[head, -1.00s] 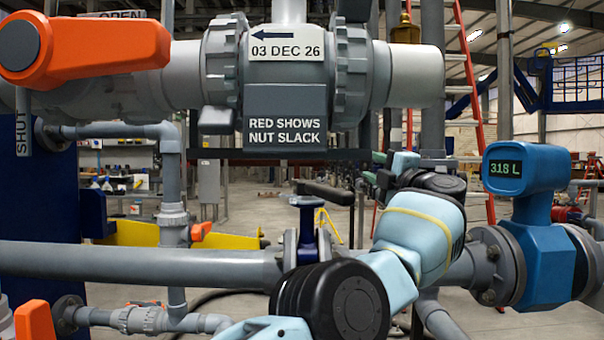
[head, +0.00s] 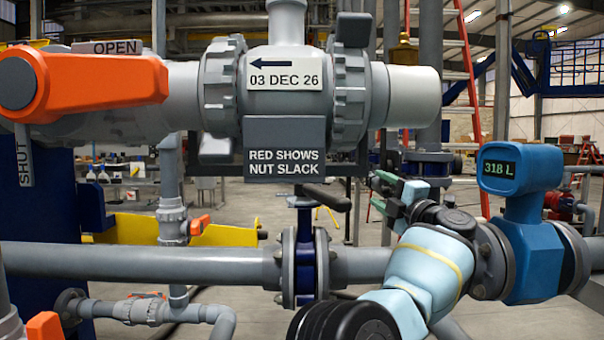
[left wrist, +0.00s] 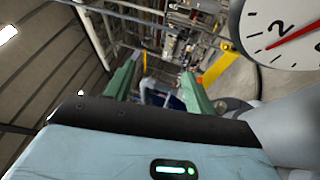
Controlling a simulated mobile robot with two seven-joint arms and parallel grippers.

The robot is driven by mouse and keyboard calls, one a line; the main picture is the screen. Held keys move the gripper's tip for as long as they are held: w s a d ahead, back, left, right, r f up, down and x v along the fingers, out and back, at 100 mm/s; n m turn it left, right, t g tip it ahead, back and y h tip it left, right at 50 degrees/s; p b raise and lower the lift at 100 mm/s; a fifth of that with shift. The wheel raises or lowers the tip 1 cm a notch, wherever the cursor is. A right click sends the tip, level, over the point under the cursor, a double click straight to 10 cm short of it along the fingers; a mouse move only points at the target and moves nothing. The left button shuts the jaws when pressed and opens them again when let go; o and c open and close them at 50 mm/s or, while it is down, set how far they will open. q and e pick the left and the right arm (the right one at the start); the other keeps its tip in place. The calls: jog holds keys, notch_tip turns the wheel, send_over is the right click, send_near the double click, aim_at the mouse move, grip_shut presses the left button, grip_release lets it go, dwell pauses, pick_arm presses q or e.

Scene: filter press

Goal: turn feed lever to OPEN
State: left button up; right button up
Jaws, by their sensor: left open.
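An orange lever (head: 105,82) on the big grey valve at top left lies level along the pipe, beside an OPEN plate (head: 107,47). A SHUT plate (head: 24,155) hangs below its hub. A dark grey handle (head: 325,197) tops the blue valve (head: 304,245) in the middle pipe. I cannot tell from labels which one is the feed lever. My left gripper (head: 387,194) is right of the grey handle, apart from it in the picture. In the left wrist view its green fingers (left wrist: 158,88) are spread and empty. My right gripper is not in view.
A blue flow meter (head: 530,225) reading 318 L stands right of my left arm. The large grey valve body (head: 286,100) hangs above the middle pipe (head: 140,263). A dial gauge (left wrist: 285,30) is close at upper right in the left wrist view.

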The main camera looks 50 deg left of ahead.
pick_arm(q)
jog(key=p+v, duration=0.5)
jog(key=v, duration=0.1)
jog(key=shift+f, duration=0.1)
dwell(0.5)
